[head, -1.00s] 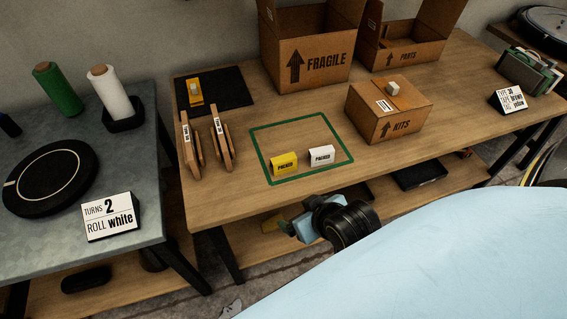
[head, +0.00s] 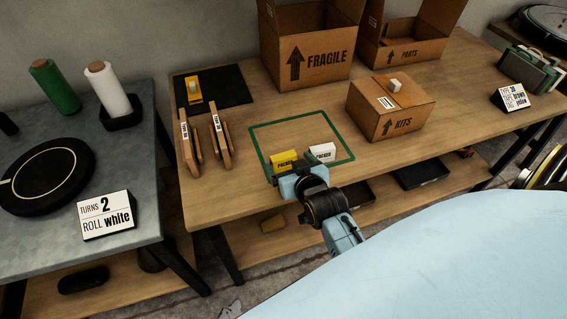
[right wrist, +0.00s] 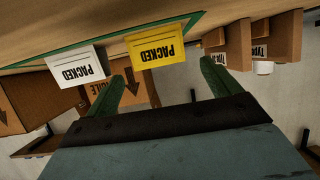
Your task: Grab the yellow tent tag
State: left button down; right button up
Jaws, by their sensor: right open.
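The yellow tent tag (head: 283,159), marked PACKED, stands inside the green outlined square near the table's front edge. The white tent tag (head: 321,152), also marked PACKED, stands just right of it. My right gripper (head: 296,175) is at the front edge, close in front of the tags, and hides some of their lower parts. In the right wrist view, which is upside down, its green fingers (right wrist: 166,86) are apart and empty. The yellow tag (right wrist: 156,47) lies ahead between them, and the white tag (right wrist: 75,65) is to the left. My left gripper is not in view.
The green outline (head: 262,148) has free surface behind the tags. The KITS box (head: 390,108) stands to the right, wooden brackets (head: 222,140) to the left. The FRAGILE box (head: 310,45) is at the back. A lower shelf (head: 250,232) runs beneath the tabletop.

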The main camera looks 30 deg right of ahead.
aim_at(285, 159)
jog(key=shift+w+d+f, duration=0.1)
jog(key=shift+w+f, duration=0.15)
jog(key=shift+w, duration=0.35)
jog(key=shift+b+x, duration=0.55)
jog(key=shift+x, duration=0.4)
jog(key=shift+w+d+f+b, duration=0.2)
jog(key=shift+w+f+b, duration=0.15)
jog(key=shift+w+f, duration=0.35)
jog(key=shift+w+d+f, duration=0.1)
jog(key=shift+w, duration=0.55)
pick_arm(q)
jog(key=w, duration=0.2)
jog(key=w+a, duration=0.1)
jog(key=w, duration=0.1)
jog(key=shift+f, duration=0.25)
pick_arm(e)
jog(key=c, duration=1)
jog(key=shift+c, duration=0.2)
jog(key=shift+r, duration=0.2)
